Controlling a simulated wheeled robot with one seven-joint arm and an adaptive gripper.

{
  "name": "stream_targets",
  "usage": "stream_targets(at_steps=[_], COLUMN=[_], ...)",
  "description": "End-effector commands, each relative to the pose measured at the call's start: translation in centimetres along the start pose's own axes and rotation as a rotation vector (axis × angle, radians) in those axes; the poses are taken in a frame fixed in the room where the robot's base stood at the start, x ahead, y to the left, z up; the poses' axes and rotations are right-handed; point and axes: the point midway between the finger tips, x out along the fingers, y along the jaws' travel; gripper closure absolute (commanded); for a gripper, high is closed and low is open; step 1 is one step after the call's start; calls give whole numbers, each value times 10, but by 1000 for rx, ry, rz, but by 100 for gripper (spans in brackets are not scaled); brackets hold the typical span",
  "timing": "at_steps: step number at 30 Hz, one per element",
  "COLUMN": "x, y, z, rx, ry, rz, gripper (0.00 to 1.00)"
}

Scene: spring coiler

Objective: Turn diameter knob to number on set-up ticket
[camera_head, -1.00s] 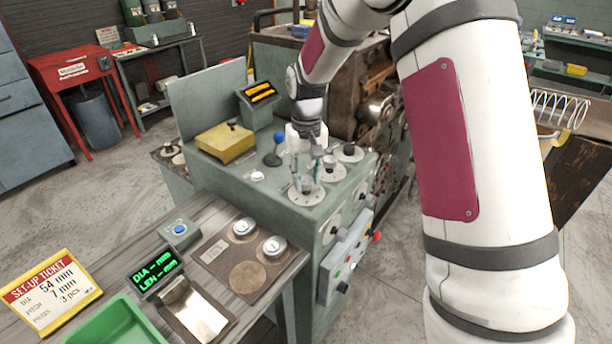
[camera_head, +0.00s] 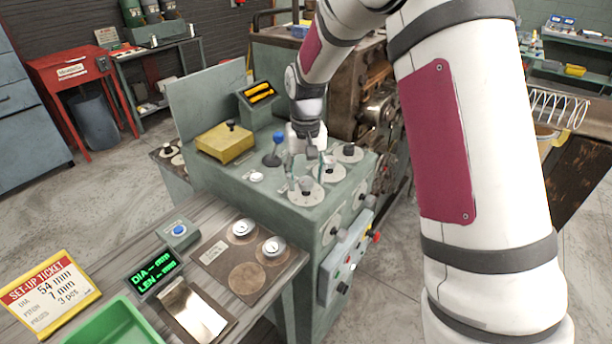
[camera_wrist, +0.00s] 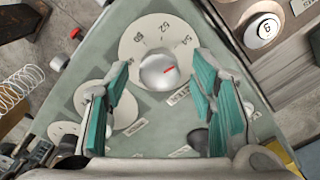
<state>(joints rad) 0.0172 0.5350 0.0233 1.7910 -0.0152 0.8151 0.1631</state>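The set-up ticket (camera_head: 50,294) at lower left reads DIA 54 mm, PITCH 7 mm, 3 pcs. The knob on the front dial of the green machine top shows in the head view (camera_head: 306,184). In the wrist view a round silver knob (camera_wrist: 160,71) sits on a white dial (camera_wrist: 130,45) with 50, 52 and 54 legible. My gripper (camera_head: 305,168) hangs over this front dial. In the wrist view its teal-padded fingers (camera_wrist: 158,95) are apart, one on each side of the knob; contact cannot be told.
Other dials (camera_head: 348,153) stand close behind, with a blue-topped lever (camera_head: 277,140) and a yellow box (camera_head: 225,143) to the left. A control box (camera_head: 345,262) is on the machine's front. A bench in front holds a green display (camera_head: 155,273) and a green bin (camera_head: 115,325).

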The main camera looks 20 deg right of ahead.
Motion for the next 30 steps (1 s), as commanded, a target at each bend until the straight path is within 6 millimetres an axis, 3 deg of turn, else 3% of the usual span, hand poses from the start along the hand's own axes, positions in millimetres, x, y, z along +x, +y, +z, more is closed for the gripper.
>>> stream_targets(at_steps=[7, 11, 24, 30], x=[-1, -12, -95, -116], y=[0, 0, 0, 0], z=[0, -1, -1, 0], rx=[-1, -1, -1, -1], ry=[0, 2, 4, 2], rz=[1, 0, 0, 0], gripper=[49, 49, 49, 49])
